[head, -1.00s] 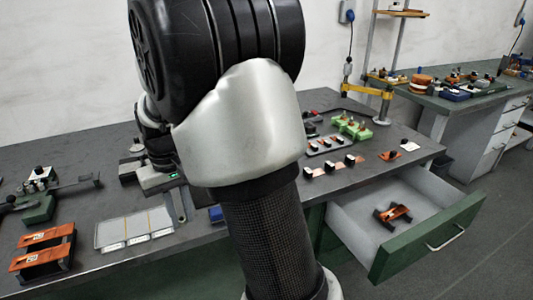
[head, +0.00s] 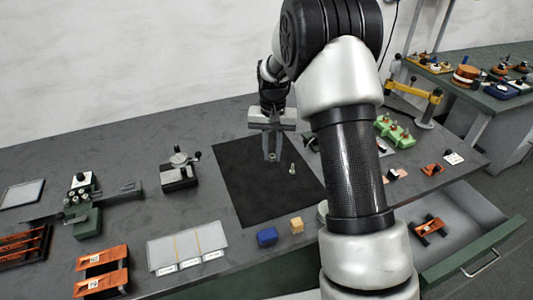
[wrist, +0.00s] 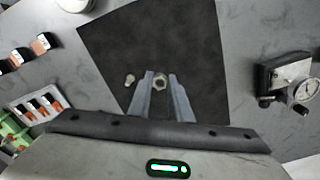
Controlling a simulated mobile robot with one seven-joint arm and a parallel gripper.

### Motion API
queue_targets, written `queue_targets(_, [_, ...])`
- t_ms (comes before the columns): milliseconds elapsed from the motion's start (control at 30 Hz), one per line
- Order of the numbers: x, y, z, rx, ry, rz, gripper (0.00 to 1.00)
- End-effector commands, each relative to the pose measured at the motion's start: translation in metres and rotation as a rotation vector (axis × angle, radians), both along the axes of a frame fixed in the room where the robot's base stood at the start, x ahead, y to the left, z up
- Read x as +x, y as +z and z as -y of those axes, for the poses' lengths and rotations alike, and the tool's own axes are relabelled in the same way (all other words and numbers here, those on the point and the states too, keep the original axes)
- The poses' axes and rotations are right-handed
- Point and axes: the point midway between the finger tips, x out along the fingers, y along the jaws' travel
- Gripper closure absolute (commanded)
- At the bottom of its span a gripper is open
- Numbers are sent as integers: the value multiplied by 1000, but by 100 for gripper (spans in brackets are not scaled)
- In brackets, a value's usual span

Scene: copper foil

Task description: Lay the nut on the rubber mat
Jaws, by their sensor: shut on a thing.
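The black rubber mat (head: 248,185) lies flat on the bench, and it also shows in the wrist view (wrist: 180,35). My gripper (head: 272,156) points down over the mat. Its fingers (wrist: 162,84) are shut on the nut (wrist: 160,78), a small pale metal ring at the fingertips. In the head view the nut is small and partly hidden by the fingers. I cannot tell whether it touches the mat. A small metal bolt (head: 292,168) stands on the mat beside the gripper, and it shows in the wrist view (wrist: 130,79).
A dial gauge on a block (head: 180,170) stands left of the mat. An open drawer (head: 465,215) juts out at right.

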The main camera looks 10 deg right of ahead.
Motion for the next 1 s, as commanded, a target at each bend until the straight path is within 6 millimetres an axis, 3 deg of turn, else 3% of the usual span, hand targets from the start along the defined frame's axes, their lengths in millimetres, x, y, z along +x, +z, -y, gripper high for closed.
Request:
queue_targets(33, [5,7,0,2,-15,-3,100])
queue_targets(167, [12,2,0,4,-39,-2,100])
queue_targets(433, [12,-47,0,4,-43,-4,100])
queue_targets(900, [13,-96,0,4,-42,-1,100])
queue_targets(1000, [13,-97,0,4,-42,1,100])
